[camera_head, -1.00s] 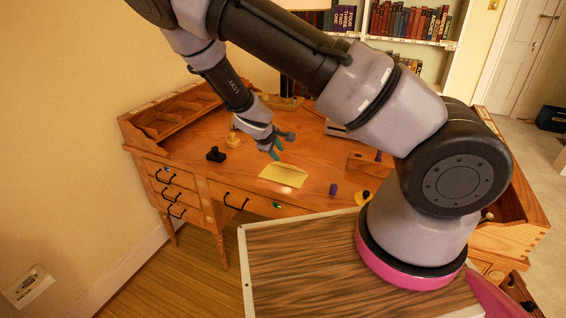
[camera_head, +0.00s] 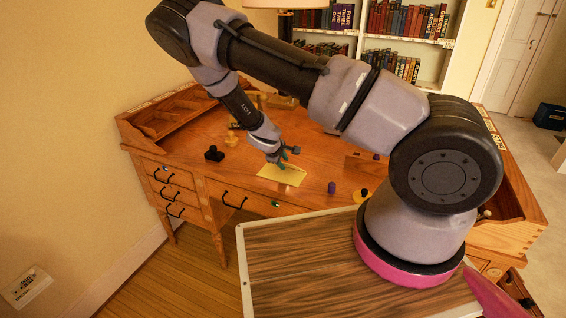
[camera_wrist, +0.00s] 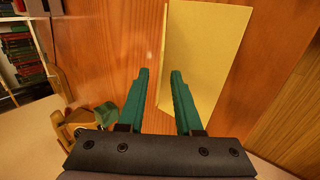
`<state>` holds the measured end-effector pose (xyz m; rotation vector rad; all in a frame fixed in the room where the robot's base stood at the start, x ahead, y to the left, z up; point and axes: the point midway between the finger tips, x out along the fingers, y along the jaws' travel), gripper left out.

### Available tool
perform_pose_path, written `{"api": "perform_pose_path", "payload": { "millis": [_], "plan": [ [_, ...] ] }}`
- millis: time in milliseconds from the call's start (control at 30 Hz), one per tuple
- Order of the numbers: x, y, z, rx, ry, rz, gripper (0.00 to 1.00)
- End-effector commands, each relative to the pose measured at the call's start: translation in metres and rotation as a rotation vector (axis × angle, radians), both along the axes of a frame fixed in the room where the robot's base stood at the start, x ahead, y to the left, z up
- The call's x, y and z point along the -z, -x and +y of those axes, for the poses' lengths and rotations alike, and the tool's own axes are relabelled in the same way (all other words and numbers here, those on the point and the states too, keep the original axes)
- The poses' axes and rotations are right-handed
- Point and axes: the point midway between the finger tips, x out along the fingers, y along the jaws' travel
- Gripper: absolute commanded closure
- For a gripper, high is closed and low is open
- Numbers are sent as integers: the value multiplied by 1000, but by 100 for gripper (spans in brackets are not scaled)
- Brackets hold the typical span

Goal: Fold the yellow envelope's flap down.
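The yellow envelope (camera_head: 285,176) lies on the desk top (camera_head: 240,180) near the front edge. In the wrist view the envelope (camera_wrist: 208,55) fills the upper middle, and a narrow strip along its left edge looks like the flap (camera_wrist: 171,60), raised and seen nearly edge-on. My gripper (camera_head: 282,161) is over the envelope's back edge in the head view. In the wrist view my gripper (camera_wrist: 161,74) has its two teal fingers apart, with bare wood between them. The right finger overlaps the flap side of the envelope in the picture; contact cannot be told.
A black stamp-like object (camera_head: 213,154) stands left of the envelope. A purple cylinder (camera_head: 332,188) and a yellow round object (camera_head: 362,196) stand to its right. Drawer compartments (camera_head: 170,122) line the desk's left side. Bare desk surrounds the envelope.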

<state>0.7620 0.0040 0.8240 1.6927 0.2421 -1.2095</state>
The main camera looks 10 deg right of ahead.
Motion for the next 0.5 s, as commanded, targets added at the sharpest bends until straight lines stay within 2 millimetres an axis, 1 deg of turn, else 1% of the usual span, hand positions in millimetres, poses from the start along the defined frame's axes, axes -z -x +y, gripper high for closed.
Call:
{"api": "perform_pose_path", "payload": {
  "millis": [67, 167, 500],
  "plan": [
    [0, 0, 0, 0, 0, 0, 66],
    [0, 0, 0, 0, 0, 0, 100],
    [0, 0, 0, 0, 0, 0, 100]
  ]
}}
